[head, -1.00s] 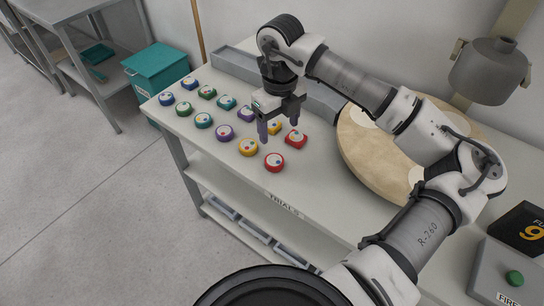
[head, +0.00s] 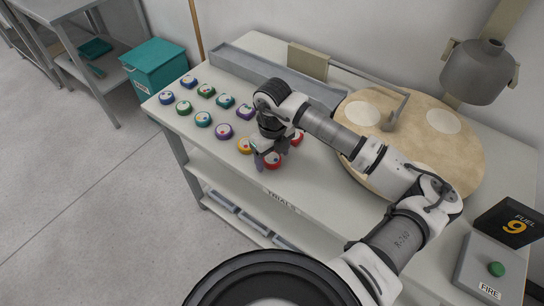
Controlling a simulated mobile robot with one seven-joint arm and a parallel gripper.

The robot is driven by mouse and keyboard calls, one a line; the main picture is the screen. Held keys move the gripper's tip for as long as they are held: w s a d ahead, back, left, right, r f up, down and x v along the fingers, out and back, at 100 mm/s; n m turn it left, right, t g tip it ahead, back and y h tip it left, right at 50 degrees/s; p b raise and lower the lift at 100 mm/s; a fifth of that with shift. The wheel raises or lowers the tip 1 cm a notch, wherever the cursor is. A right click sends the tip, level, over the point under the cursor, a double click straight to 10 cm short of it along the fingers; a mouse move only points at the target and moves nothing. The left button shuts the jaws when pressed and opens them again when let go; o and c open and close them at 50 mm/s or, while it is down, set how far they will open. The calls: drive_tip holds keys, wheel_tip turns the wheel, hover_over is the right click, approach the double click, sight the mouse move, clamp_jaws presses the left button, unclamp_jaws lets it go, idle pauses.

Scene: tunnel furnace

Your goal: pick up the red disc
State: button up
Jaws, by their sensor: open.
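The red disc (head: 273,163) lies at the front edge end of the rows of coloured pieces on the table, partly hidden by my gripper. My gripper (head: 270,158) is open and points down at the red disc, with its fingers around or just above it; I cannot tell if they touch it. A second red piece (head: 298,137), squarer in shape, lies behind and to the right, partly covered by my arm.
A large round board (head: 440,150) stands to the right. A grey trough (head: 250,68) runs along the back.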

drive_tip(key=c, duration=1.1)
